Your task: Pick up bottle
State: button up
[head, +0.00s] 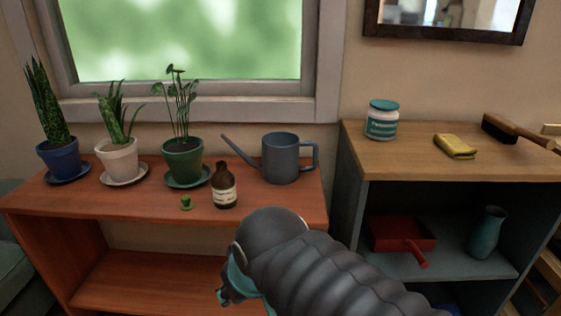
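A small dark brown bottle (223,187) with a pale label stands upright on the reddish wooden shelf top (80,203), near its front edge. A small green object (186,202) lies just left of it. My gripper (224,296) is at the lower middle, below and in front of the bottle and apart from it. My dark ribbed arm hides most of the gripper, and only a teal and black part of it shows. Whether its fingers are open or shut cannot be seen.
A grey watering can (281,160) stands right behind the bottle, its spout pointing left. Potted plants in blue (61,160), white (118,161) and green (184,163) pots stand to the left. A second cabinet (455,172) at right holds a jar (382,121), yellow cloth (455,147) and brush (513,131).

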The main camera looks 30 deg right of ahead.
aim_at(223, 180)
jog(key=z, duration=3.25)
jog(key=k, duration=1.95)
jog(key=u, duration=2)
